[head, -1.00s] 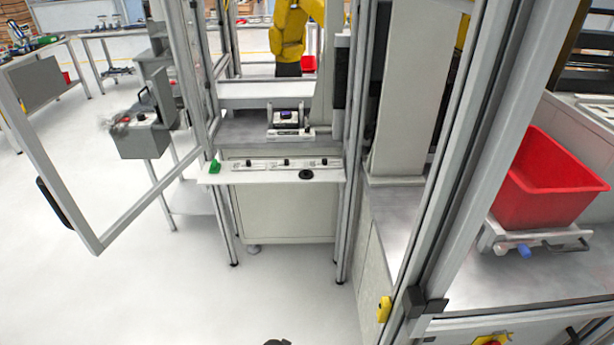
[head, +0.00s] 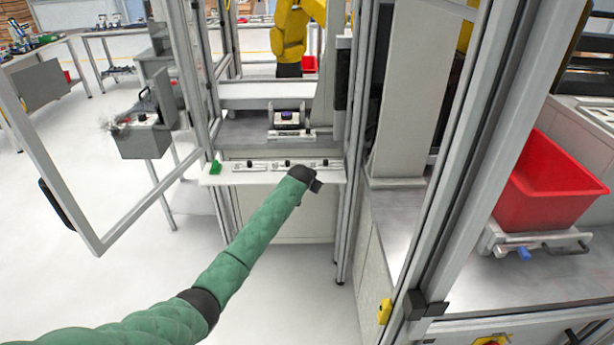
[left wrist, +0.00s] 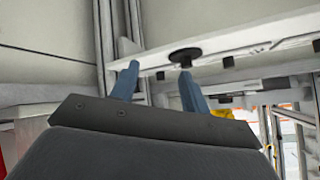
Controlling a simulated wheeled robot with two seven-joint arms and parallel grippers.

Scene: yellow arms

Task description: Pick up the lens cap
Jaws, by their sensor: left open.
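A black round disc that looks like the lens cap (left wrist: 185,55) lies at the white shelf (left wrist: 240,42) in the left wrist view. My left gripper (left wrist: 158,70) has two blue-grey fingers spread apart, with nothing between them. The disc shows just beyond the right-hand fingertip; I cannot tell whether they touch. In the head view, my green left arm ends in a dark wrist at the right end of the shelf (head: 212,179), and it hides the disc there. My right gripper is not in view.
A small green object (head: 215,167) and several knobs sit along the shelf. A metal frame post (head: 348,200) stands just right of it. A red bin (head: 548,185) is on the right-hand bench. An open framed door (head: 100,240) is at left.

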